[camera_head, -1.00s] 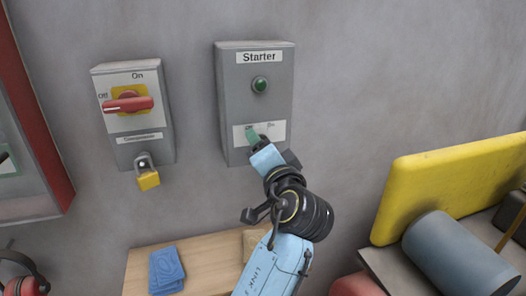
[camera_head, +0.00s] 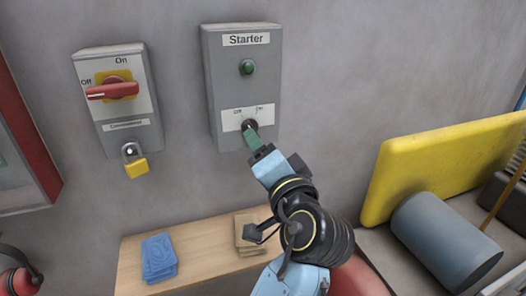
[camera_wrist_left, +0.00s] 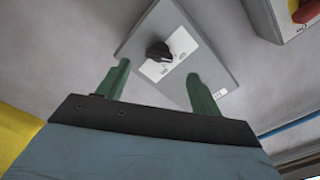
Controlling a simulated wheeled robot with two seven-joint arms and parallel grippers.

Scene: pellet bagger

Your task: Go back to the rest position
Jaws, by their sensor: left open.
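The grey Starter box (camera_head: 212,75) is on the wall, with a green button (camera_head: 247,68) and a black knob (camera_head: 250,124) below it between two labels. My left gripper (camera_head: 252,137) is just in front of and below the knob, partly covering it. In the left wrist view my left gripper (camera_wrist_left: 157,72) has its two green fingers spread, nothing between them. The knob (camera_wrist_left: 159,51) shows just beyond the fingertips, seemingly apart from them. I cannot tell which label the knob points to. My right gripper is not in view.
The disconnect box (camera_head: 108,133) has its red handle (camera_head: 112,90) pointing left towards Off, with a yellow padlock (camera_head: 135,165) below. A wooden shelf (camera_head: 205,245) holds blue cloths (camera_head: 159,255). A yellow panel (camera_head: 425,165) and grey cylinder (camera_head: 445,240) are at right.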

